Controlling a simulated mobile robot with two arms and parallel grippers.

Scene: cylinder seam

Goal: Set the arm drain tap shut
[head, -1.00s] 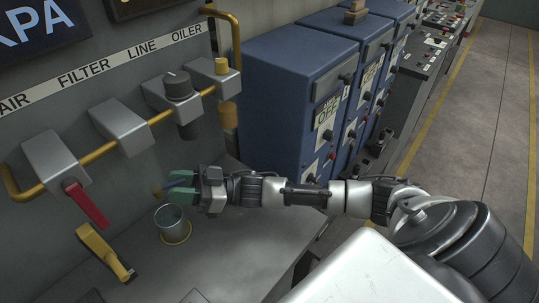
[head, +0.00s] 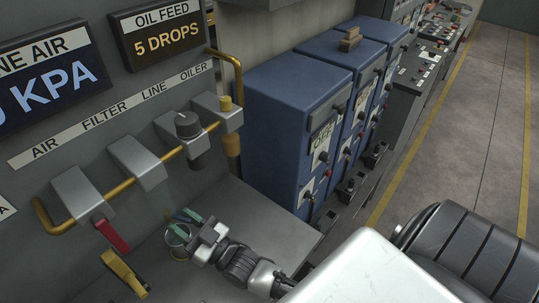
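My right gripper (head: 185,222) reaches in over the bench, with its two green-tipped fingers apart and nothing seen between them. It is just above and partly in front of a small metal cup (head: 177,241) on the bench. No part is labelled as the drain tap. A red lever (head: 112,235) hangs below the grey block under AIR. A yellow lever (head: 122,273) sits lower, left of the cup. Any small tap at the fingertips is hidden or too small to make out. My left gripper is out of view.
A yellow pipe (head: 178,149) runs along the grey wall through several grey blocks, with a dark knob (head: 187,123) under LINE. The oil feed display (head: 165,39) reads 5 DROPS. Blue cabinets (head: 285,130) stand to the right. The bench (head: 262,218) is clear right of the gripper.

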